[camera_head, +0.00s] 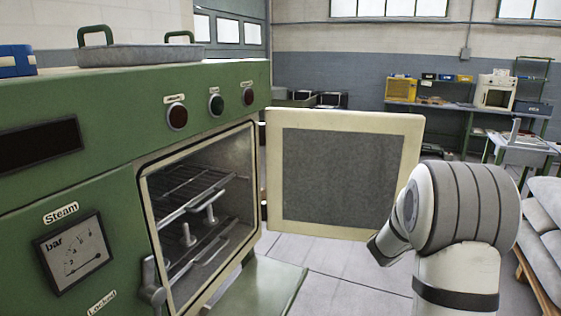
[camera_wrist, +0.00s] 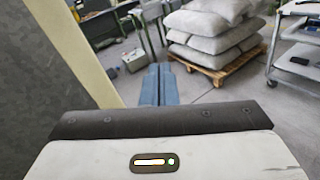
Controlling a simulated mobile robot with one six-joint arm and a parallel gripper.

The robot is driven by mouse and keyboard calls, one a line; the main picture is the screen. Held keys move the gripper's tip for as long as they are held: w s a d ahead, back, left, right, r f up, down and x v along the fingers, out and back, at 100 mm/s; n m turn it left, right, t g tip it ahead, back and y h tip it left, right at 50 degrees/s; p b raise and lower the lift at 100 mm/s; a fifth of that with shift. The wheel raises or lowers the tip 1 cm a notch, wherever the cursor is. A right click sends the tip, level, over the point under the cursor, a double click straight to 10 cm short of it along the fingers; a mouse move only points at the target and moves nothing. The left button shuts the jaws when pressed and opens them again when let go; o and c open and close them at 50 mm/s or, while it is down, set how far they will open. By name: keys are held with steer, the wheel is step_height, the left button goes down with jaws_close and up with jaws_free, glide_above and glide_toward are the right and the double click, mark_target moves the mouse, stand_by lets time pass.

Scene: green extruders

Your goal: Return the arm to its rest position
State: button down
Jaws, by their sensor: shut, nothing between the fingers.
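My arm (camera_head: 465,220) stands at the right of the head view, in front of the open oven door. Its far end is turned away, and the fingers are hidden there. In the wrist view my gripper (camera_wrist: 157,72) shows its two blue-grey fingers side by side, shut with nothing between them. They point out over the floor, with the oven door's edge (camera_wrist: 75,50) to their left. The door (camera_head: 340,175) hangs wide open from the green machine.
The green machine (camera_head: 110,190) fills the left, its chamber showing a wire rack (camera_head: 185,185). A tray (camera_head: 140,54) with green handles lies on top. Sacks on a pallet (camera_wrist: 213,75) and a cart (camera_wrist: 300,60) stand beyond. Open floor (camera_head: 345,270) lies below the door.

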steer(key=s+a+r+m+g+y+p, duration=0.1)
steer(key=s+a+m+g+y, duration=0.1)
steer(key=s+a+m+g, duration=0.45)
steer(key=s+a+m+g+y, duration=0.1)
steer(key=s+a+m+y, duration=0.15)
steer(key=s+m, duration=0.8)
steer(key=s+a+f+m+y, duration=0.1)
steer(key=s+a+y, duration=0.4)
steer(key=a, duration=0.5)
steer(key=s+a+f+m+y+p, duration=0.1)
steer(key=s+a+m+y, duration=0.3)
steer(key=s+a, duration=0.5)
steer(key=shift+a+m+t+y, duration=0.3)
steer(key=shift+a+t+y, duration=0.05)
steer(key=shift+a+y, duration=0.15)
